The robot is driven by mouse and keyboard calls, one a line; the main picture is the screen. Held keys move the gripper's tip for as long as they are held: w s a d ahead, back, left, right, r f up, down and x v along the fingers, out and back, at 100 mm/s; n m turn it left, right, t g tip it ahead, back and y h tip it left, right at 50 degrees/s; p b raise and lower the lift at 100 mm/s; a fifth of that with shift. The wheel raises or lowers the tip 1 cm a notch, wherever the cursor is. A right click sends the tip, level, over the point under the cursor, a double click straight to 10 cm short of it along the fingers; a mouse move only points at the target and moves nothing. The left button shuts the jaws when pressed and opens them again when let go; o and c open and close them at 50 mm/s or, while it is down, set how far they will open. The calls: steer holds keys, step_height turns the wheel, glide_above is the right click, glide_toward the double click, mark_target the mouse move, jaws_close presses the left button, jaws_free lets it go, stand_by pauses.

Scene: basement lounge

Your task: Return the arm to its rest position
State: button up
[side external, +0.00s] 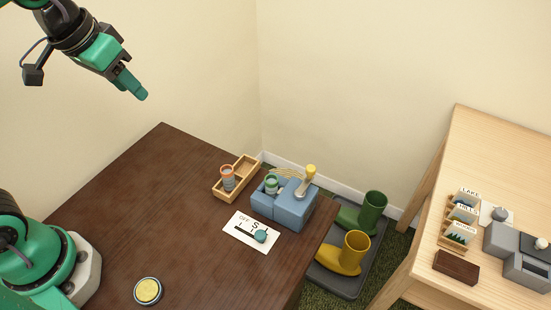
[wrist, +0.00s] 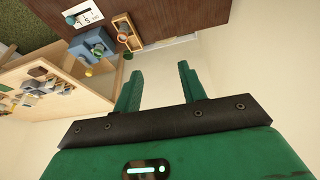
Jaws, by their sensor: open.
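My gripper (side external: 138,90) is raised high at the upper left of the side view, above the far left part of the dark brown table (side external: 130,205). It points down and to the right, well clear of everything on the table. In the wrist view my gripper (wrist: 160,85) shows two green fingers standing apart, with only pale wall between them. The gripper holds nothing. My green base stands at the lower left of the side view.
On the table are a wooden tray (side external: 245,166) with an orange-rimmed cup (side external: 227,176), a blue block device (side external: 290,208) with a yellow-topped lever, a white card (side external: 240,222) and a yellow round tin (side external: 148,291). Boots (side external: 352,250) stand on a floor tray. A light wooden table (side external: 500,150) is at right.

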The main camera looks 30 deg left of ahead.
steer(key=s+a+f+t, duration=0.1)
steer(key=s+a+f, duration=0.2)
steer(key=s, duration=0.3)
steer(key=shift+s+a+n+y, duration=0.15)
steer(key=shift+a+n+y, duration=0.15)
steer(key=shift+a, duration=0.25)
